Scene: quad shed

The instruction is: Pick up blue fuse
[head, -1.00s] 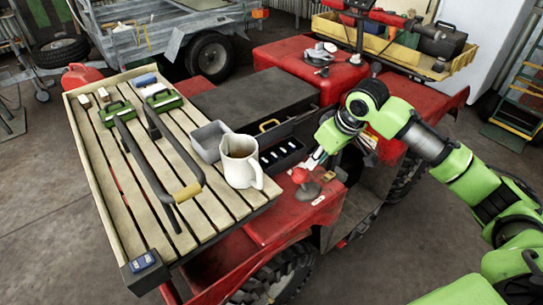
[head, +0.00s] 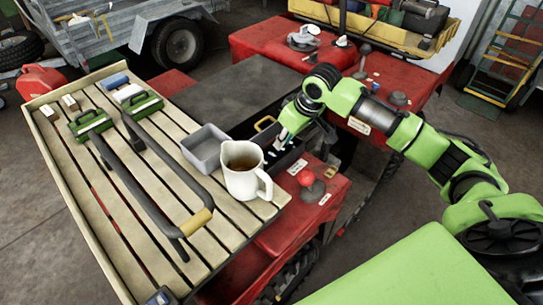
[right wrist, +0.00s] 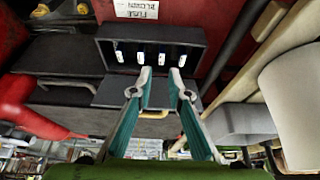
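An open black fuse box (head: 292,160) sits on the red vehicle, behind the white mug. In the right wrist view the fuse box (right wrist: 205,42) holds a row of several small pale fuses (right wrist: 141,56) with darker ends. The leftmost fuse (right wrist: 119,53) looks bluish at its end, but the colours are too small to tell surely. My right gripper (head: 284,136) is at the box, partly covering it in the head view. In the right wrist view its two teal fingers (right wrist: 160,76) are apart and empty, tips just below the fuse row. My left gripper is not in view.
A white mug (head: 238,182) with brown liquid and a grey tray (head: 205,151) stand on the slatted rack (head: 120,190), close to the box. A red-knobbed lever (head: 306,178) rises beside it. A paper label (right wrist: 137,9) is by the box.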

